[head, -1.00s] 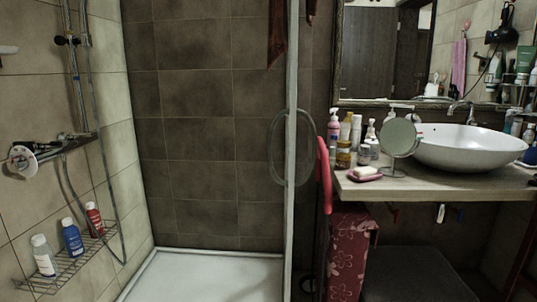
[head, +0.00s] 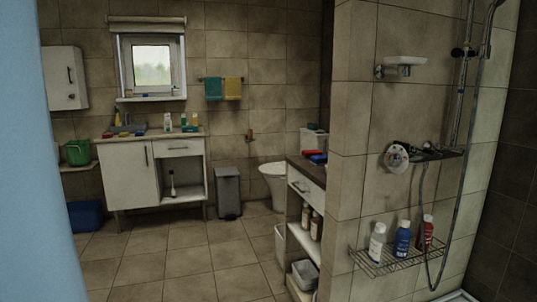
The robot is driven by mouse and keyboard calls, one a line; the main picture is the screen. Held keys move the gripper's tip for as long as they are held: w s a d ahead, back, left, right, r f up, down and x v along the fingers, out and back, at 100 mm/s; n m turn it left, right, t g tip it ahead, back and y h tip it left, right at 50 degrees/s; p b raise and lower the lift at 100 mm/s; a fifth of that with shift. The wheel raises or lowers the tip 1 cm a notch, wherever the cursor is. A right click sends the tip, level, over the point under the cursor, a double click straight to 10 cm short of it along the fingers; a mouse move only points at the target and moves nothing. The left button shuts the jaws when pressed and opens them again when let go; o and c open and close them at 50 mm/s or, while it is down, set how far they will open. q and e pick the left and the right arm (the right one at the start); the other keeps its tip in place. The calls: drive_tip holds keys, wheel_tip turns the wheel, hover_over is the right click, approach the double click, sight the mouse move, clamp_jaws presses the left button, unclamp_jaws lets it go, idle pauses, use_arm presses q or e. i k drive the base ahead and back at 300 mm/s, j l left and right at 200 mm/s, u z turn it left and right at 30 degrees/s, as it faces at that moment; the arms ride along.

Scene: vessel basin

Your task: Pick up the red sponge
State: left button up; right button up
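A small red item (head: 308,153), possibly the red sponge, lies on the dark top of the low cabinet (head: 293,172) behind the tiled partition wall. It is too small to tell for certain. A blue item (head: 319,158) lies close beside it. Neither of my grippers is in view.
The tiled partition (head: 350,190) stands right of the cabinet, with a wire rack (head: 385,264) of bottles on its shower side. Open tiled floor (head: 190,258) lies ahead. A grey bin (head: 228,192), toilet (head: 274,180) and white cabinet (head: 130,180) stand behind. A pale blue surface (head: 45,200) blocks the left edge.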

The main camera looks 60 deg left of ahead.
sight(307, 154)
drive_tip(key=u, duration=1.6)
drive_tip(key=j+z, duration=0.2)
drive_tip(key=j, duration=0.2)
drive_tip(key=k+j+z, duration=0.15)
drive_tip(key=j, duration=0.25)
drive_tip(key=j+z, duration=0.2)
drive_tip(key=j, duration=0.2)
drive_tip(key=i+j+z, duration=0.15)
drive_tip(key=z, duration=0.75)
drive_tip(key=i+j+z, duration=0.2)
drive_tip(key=j, duration=0.2)
drive_tip(key=i+j+z, duration=0.25)
drive_tip(key=j, duration=0.15)
drive_tip(key=j+z, duration=0.2)
drive_tip(key=j, duration=0.25)
drive_tip(key=j+z, duration=0.2)
drive_tip(key=j, duration=0.25)
drive_tip(key=i, duration=0.05)
